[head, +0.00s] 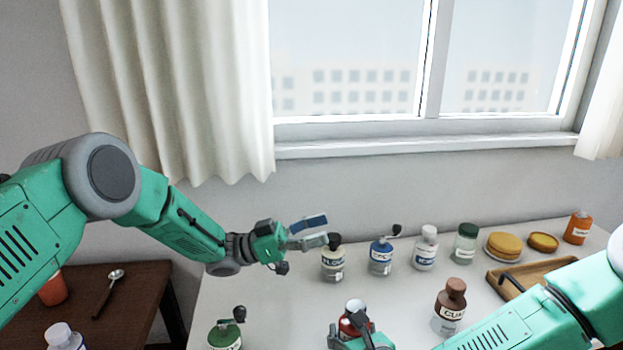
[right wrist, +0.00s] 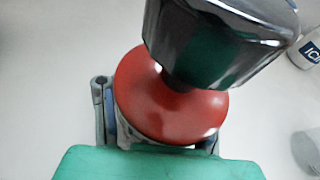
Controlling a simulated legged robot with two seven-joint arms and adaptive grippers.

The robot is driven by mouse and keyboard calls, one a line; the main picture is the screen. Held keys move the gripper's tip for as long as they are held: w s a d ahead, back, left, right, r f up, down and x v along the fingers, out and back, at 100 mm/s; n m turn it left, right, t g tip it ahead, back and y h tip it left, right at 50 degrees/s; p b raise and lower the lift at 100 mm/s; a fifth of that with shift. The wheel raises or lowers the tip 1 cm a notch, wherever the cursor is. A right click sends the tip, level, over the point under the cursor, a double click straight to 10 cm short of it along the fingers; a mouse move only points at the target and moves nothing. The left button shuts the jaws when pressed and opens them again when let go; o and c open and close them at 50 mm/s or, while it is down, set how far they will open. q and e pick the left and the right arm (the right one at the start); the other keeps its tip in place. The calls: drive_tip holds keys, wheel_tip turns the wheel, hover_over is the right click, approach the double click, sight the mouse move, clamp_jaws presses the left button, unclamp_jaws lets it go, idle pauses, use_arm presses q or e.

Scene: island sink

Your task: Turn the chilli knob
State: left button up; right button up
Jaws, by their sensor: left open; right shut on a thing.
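A red-topped grinder (head: 347,327) stands at the lower middle of the white counter in the head view. In the right wrist view its round red top (right wrist: 170,105) has a dark, shiny knob (right wrist: 220,40) above it. Its label is hidden, so I cannot read whether it says chilli. My right gripper (head: 350,341) is shut around the grinder's body, below the red top; one finger shows left of it in the right wrist view. My left gripper (head: 312,231) is open and empty, its fingers close to the dark knob of a pale grinder (head: 332,264); contact is unclear.
A blue-topped grinder (head: 381,257), white bottle (head: 425,250) and green-lidded jar (head: 465,244) stand at the back. A brown bottle (head: 449,308) is right of my right gripper. A green grinder (head: 226,336) stands front left. A wooden tray (head: 540,272) lies right.

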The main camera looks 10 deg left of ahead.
use_arm(q)
drive_tip(key=w+a+r+n+t+y, duration=0.3)
drive_tip(key=w+r+n+t, duration=0.6)
drive_tip(key=t, duration=0.7)
drive_tip(key=shift+w+r+n+y, duration=0.25)
drive_tip(key=shift+r+n+y, duration=0.65)
drive_tip(key=shift+n, duration=1.3)
drive_tip(key=shift+r, duration=0.1)
